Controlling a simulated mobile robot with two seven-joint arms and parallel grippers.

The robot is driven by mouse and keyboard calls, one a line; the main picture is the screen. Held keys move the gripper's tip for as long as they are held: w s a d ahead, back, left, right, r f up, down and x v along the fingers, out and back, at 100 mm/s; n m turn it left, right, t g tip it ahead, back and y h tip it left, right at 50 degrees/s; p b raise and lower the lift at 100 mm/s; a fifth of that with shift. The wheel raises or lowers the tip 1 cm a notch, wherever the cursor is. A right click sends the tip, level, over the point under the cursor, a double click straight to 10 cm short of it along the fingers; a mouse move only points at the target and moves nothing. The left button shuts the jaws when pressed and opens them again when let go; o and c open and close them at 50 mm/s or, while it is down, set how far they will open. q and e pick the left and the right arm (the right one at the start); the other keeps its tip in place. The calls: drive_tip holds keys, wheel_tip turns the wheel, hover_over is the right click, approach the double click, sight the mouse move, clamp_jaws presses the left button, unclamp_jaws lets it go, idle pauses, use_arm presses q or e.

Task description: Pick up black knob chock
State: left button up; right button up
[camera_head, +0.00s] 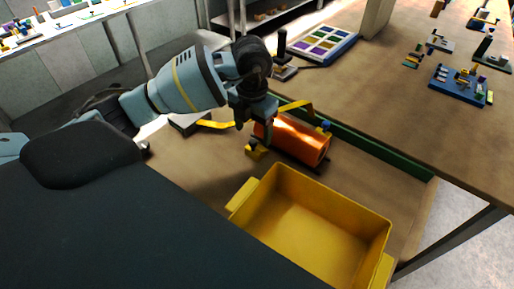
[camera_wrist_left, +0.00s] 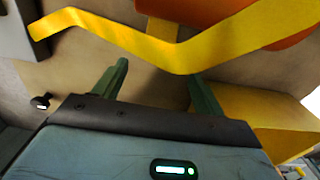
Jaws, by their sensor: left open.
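My left gripper (camera_head: 252,118) is open just above and behind this chock, close to the roll. In the left wrist view the open fingers (camera_wrist_left: 160,84) have nothing between them. A second knob (camera_head: 326,126), bluish, shows at the roll's far right end. My right gripper is not visible.
A yellow bin (camera_head: 318,213) stands open and empty in front of the roll. A bent yellow strip (camera_wrist_left: 178,53) crosses beyond the fingers. A green rail (camera_head: 385,152) runs behind the roll. A tray of coloured squares (camera_head: 326,45) lies further back.

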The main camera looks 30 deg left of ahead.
sight(255, 143)
use_arm(q)
wheel_tip(255, 143, down, 2)
drive_tip(key=shift+w, duration=0.15)
drive_tip(key=shift+f, duration=0.15)
drive_tip(key=shift+w+a+f, duration=0.1)
drive_tip(key=shift+w+f, duration=0.1)
drive_tip(key=shift+f, duration=0.6)
drive_tip(key=shift+w+d+f, duration=0.1)
drive_tip(key=shift+w+f, duration=0.1)
drive_tip(key=shift+f, duration=0.65)
drive_tip(key=shift+w+a+f, duration=0.1)
drive_tip(key=shift+w+f, duration=0.1)
drive_tip(key=shift+f, duration=0.6)
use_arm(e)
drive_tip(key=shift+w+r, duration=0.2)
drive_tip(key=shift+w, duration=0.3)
use_arm(q)
drive_tip(key=c, duration=1.1)
drive_tip(key=shift+r, duration=0.15)
